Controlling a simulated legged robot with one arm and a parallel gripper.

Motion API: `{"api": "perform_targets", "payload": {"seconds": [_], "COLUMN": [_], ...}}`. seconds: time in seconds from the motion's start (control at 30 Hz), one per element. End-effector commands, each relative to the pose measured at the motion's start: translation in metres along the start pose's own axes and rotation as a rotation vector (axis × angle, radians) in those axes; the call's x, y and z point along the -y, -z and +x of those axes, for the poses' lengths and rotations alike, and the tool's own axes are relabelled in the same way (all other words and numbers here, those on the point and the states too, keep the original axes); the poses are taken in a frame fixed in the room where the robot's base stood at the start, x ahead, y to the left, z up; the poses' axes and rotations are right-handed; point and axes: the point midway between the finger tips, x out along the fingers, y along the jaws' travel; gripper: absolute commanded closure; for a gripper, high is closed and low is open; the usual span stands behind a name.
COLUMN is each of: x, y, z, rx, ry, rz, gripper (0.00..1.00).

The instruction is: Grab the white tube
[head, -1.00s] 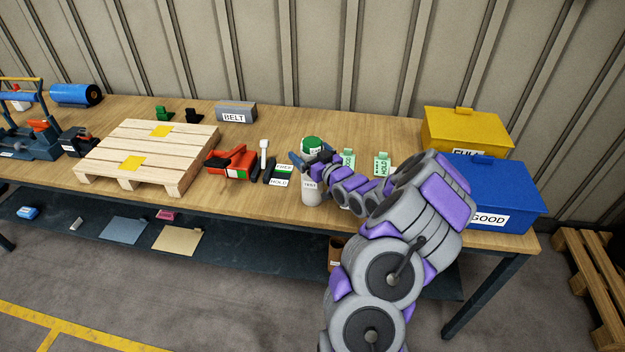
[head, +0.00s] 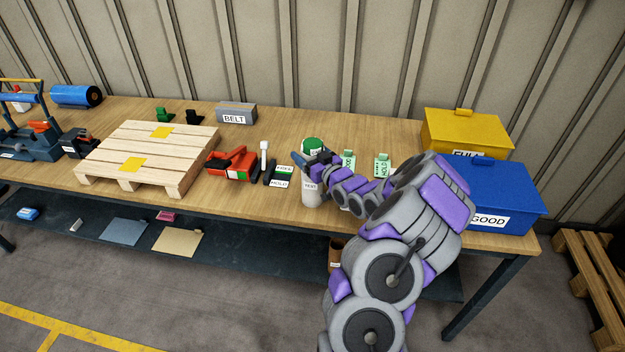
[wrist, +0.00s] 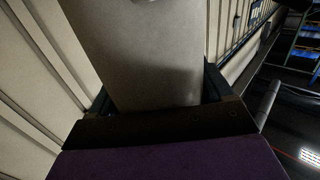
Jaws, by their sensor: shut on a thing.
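The white tube (head: 311,190) stands upright near the front edge of the workbench, with a small printed label on its side. My gripper (head: 308,162) is at the tube's upper part, shut on it, reaching in from the right. In the wrist view the tube (wrist: 150,65) fills the middle as a pale grey-white surface between the jaws (wrist: 155,105). Its top end is partly hidden by my gripper in the head view. I cannot tell whether its base touches the table.
A green-topped container (head: 313,145) stands just behind the tube. Green tags (head: 382,166), a yellow bin (head: 466,130) and a blue bin (head: 495,190) are to the right.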

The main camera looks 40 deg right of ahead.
Motion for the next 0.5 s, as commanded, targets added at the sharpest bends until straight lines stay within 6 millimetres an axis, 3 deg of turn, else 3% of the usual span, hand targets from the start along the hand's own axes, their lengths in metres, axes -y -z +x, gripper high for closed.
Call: {"api": "perform_targets", "payload": {"seconds": [0.17, 0.5], "x": [-0.0002, -0.0003], "y": [0.0, 0.0046], "z": [-0.0001, -0.0002], "rx": [0.0, -0.001], "ry": [0.0, 0.0], "rz": [0.0, 0.0], "gripper": [0.84, 0.84]}}
